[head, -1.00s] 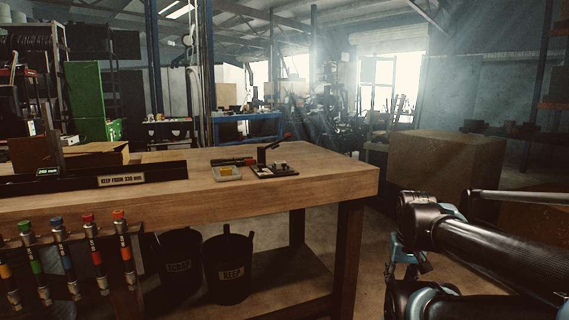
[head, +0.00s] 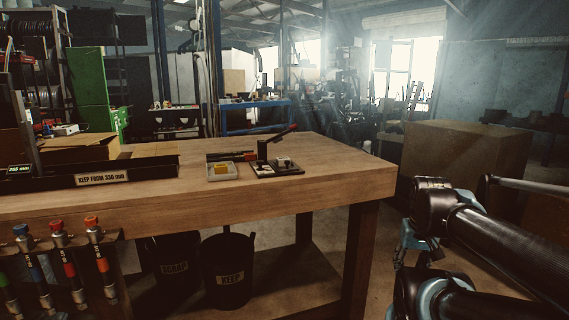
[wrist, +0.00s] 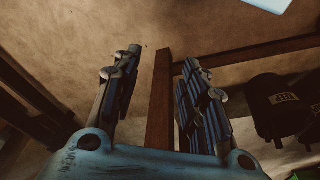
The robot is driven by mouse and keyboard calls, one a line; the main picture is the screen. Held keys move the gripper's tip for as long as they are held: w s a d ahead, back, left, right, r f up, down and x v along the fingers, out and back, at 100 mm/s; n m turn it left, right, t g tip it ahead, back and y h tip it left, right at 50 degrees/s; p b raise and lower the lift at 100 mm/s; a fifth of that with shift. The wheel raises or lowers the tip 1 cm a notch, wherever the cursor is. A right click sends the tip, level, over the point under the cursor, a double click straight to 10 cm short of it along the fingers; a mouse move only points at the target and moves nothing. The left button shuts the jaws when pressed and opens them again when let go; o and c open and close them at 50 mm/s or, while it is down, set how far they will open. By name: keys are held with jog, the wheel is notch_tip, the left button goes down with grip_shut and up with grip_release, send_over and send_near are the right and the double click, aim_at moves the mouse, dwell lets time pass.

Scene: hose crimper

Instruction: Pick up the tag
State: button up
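A small pale tray (head: 222,178) stands on the workbench (head: 270,200) with a small yellow piece (head: 221,169) in it. The piece may be the tag, but it is too small to tell. Next to the tray is a hand press on a dark base (head: 277,169), its lever with a red end raised to the right. My gripper (wrist: 162,57) is open in the wrist view, its two fingers apart with nothing between them. It is low, off the bench's right side, well away from the tray.
A dark rail labelled "KEEP FROM 330 mm" (head: 103,179) lies along the bench. Colour-topped hoses (head: 62,255) hang at its front left. SCRAP (head: 174,268) and KEEP (head: 231,278) bins stand below. A large brown box (head: 455,165) stands at the right. The bench's right end is clear.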

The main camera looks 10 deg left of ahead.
jog(key=w+a+r+m+y, duration=0.1)
jog(key=w+a+r+m, duration=0.1)
jog(key=w+a+r, duration=0.3)
jog(key=w+a+r+m, duration=0.1)
jog(key=w+r, duration=0.2)
jog(key=r, duration=0.5)
notch_tip(320, 180, up, 26)
jog(key=m+g+y, duration=0.3)
jog(key=m+g, duration=0.1)
jog(key=m, duration=0.5)
send_over(284, 158)
jog(key=w+d, duration=0.3)
jog(key=d, duration=0.3)
jog(key=x, duration=1.7)
jog(key=shift+s+d, duration=0.1)
jog(key=shift+s, duration=0.1)
jog(key=c, duration=0.5)
